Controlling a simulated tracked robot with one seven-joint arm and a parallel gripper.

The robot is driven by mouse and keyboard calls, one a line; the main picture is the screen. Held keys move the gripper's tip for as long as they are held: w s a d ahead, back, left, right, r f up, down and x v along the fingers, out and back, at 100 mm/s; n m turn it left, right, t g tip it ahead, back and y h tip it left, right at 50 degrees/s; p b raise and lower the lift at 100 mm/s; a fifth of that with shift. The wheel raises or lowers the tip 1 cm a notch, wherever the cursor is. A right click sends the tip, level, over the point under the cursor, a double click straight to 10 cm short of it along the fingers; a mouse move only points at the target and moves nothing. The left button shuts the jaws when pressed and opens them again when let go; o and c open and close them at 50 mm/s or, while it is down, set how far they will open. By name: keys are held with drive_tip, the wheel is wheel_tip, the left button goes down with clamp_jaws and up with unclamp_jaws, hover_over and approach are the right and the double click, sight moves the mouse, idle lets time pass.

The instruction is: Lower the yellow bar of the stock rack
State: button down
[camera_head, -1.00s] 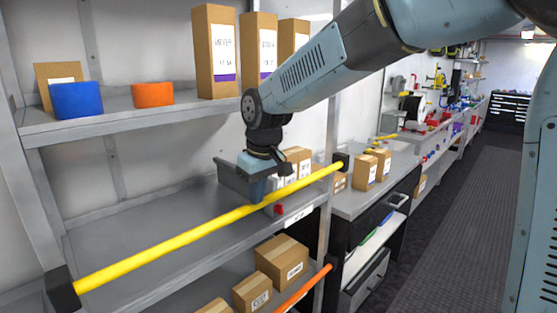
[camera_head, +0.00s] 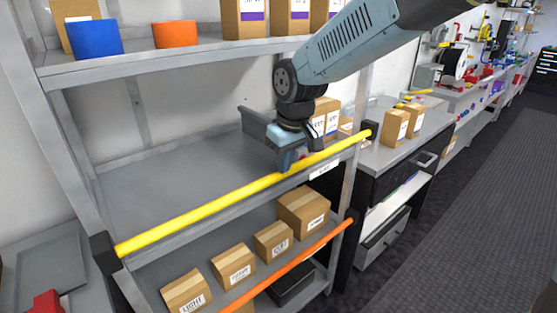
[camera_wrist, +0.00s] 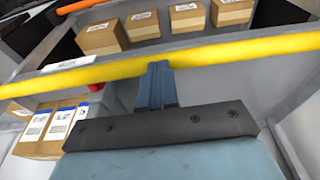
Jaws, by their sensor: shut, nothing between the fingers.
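The yellow bar (camera_head: 220,202) runs along the front of the rack's middle shelf. It sits between a black bracket (camera_head: 103,251) at the left post and another (camera_head: 372,130) at the right post. My gripper (camera_head: 285,164) is at the bar, right of its middle, with the fingers pointing down. In the wrist view the yellow bar (camera_wrist: 240,50) crosses the picture, and my gripper's closed fingers (camera_wrist: 159,68) overlap its edge. They hold nothing. I cannot tell whether they touch the bar.
An orange bar (camera_head: 290,268) fronts the lower shelf, which holds several cartons (camera_head: 303,212). Cartons (camera_head: 325,115) stand on the middle shelf behind my gripper. The left of the middle shelf (camera_head: 160,185) is bare. A blue bin (camera_head: 95,38) and an orange bin (camera_head: 176,34) sit above.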

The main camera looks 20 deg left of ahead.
drive_tip(key=v, duration=1.4)
drive_tip(key=d+r+m+t, duration=0.15)
drive_tip(key=d+m, duration=0.35)
drive_tip(key=d, duration=1.6)
drive_tip(key=s+d+f+m+t+h, duration=0.1)
drive_tip(key=s+d+f+m, duration=0.1)
drive_tip(key=s+d, duration=0.3)
drive_tip(key=s+d+f+m+t+h, duration=0.1)
drive_tip(key=s+d+f+m, duration=0.2)
drive_tip(key=s+d, duration=0.3)
drive_tip(key=d+m, duration=0.1)
drive_tip(key=d, duration=0.4)
drive_tip(key=shift+d+t, duration=0.2)
drive_tip(key=shift+t, duration=0.15)
drive_tip(key=shift+f, duration=0.1)
